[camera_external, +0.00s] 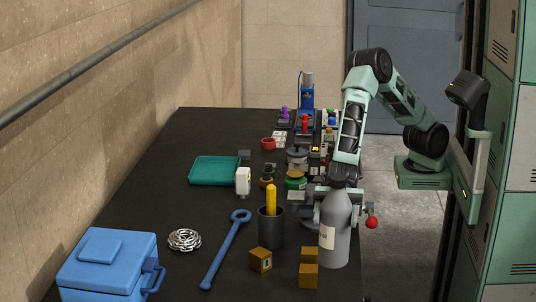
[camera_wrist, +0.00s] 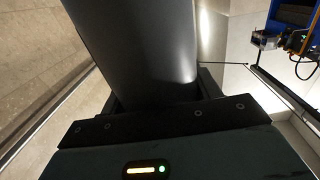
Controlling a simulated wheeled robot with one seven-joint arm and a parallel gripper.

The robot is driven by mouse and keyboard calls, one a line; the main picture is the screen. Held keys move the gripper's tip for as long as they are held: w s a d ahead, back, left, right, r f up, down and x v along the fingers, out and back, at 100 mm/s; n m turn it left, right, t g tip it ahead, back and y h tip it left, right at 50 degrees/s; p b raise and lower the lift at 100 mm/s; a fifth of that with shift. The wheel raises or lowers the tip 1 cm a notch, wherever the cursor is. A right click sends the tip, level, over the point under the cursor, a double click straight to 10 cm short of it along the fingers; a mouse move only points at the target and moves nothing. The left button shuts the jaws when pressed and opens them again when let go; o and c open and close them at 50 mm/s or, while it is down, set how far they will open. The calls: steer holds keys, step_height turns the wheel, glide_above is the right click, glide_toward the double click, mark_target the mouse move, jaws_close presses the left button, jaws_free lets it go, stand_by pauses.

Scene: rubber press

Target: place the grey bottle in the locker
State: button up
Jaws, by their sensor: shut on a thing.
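The grey bottle (camera_external: 336,236) stands upright at the right edge of the dark table, with a pale label low on its side. It also fills the middle of the wrist view (camera_wrist: 135,45) as a large dark grey cylinder. My gripper (camera_external: 335,196) is shut on its upper part, and the bottle hides much of the fingers. I cannot tell whether its base touches the table. The green and grey lockers (camera_external: 506,140) stand along the right side, across the floor from the table. Their visible doors look shut.
Brown cubes (camera_external: 308,275) stand by the bottle, and a dark cup (camera_external: 271,232) with a yellow object is to its left. A blue wrench (camera_external: 226,250), wire coil (camera_external: 184,240), blue cooler (camera_external: 108,265) and teal tray (camera_external: 215,170) lie further left. Small parts crowd the back.

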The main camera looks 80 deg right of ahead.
mark_target(331, 265)
step_height(331, 265, down, 11)
steer(key=shift+p, duration=0.95)
steer(key=shift+f, duration=0.35)
steer(key=o, duration=1.4)
steer(key=shift+o, duration=0.2)
steer(key=shift+r, duration=0.1)
steer(key=shift+d, duration=0.15)
steer(key=d+b, duration=0.2)
steer(key=d, duration=0.9)
steer(key=shift+s+d+b, duration=0.35)
steer(key=shift+s, duration=0.1)
